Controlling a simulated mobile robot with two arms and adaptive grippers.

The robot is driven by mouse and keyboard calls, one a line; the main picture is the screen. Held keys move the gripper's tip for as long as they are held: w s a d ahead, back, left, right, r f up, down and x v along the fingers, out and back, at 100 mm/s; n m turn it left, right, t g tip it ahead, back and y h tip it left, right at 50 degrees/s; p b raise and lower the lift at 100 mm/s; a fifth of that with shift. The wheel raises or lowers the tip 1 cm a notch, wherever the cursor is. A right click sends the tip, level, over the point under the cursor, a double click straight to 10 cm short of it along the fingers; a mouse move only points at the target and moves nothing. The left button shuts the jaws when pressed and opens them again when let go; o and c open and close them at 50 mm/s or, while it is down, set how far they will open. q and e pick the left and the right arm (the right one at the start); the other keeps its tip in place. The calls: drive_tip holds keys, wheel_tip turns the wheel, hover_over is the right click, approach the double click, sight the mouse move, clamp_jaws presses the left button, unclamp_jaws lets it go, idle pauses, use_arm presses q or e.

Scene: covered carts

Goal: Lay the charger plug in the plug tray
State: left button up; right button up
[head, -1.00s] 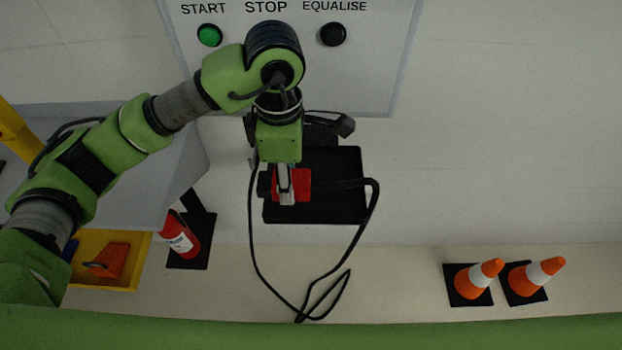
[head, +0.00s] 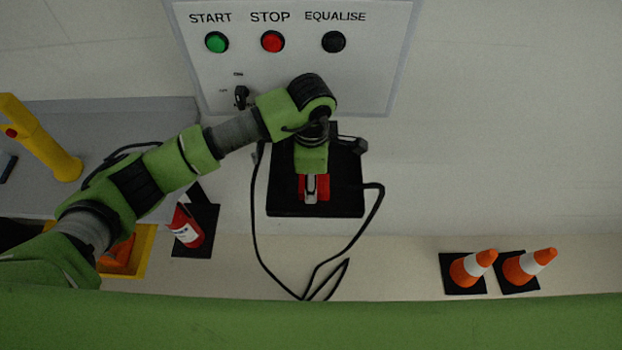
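The red charger plug (head: 324,187) is over the middle of the black plug tray (head: 347,207), below the control panel. My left gripper (head: 311,192) comes down over the plug, with its pale fingers closed on it and red showing on both sides. I cannot tell whether the plug touches the tray floor. A black cable (head: 378,205) runs out to the right of the plug, loops down and rises again on the left. My gripper and wrist hide part of the plug and the tray's upper side. My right gripper is not in view.
The panel (head: 385,75) has green, red and black buttons and a small black switch (head: 241,95). A fire extinguisher (head: 187,227), a yellow bin (head: 143,255) and a grey surface with a yellow post (head: 50,150) are on the left. Two traffic cones (head: 473,267) stand at right; between is free.

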use_arm(q)
drive_tip(key=shift+f, duration=0.2)
drive_tip(key=o, duration=1.4)
drive_tip(key=shift+o, duration=0.2)
drive_tip(key=shift+r, duration=0.1)
drive_tip(key=shift+r, duration=0.15)
drive_tip(key=shift+w+r, duration=0.1)
drive_tip(key=shift+r, duration=0.3)
wheel_tip(320, 180, up, 5)
drive_tip(key=shift+r+b, duration=0.2)
drive_tip(key=shift+b, duration=0.85)
drive_tip(key=shift+r, duration=0.6)
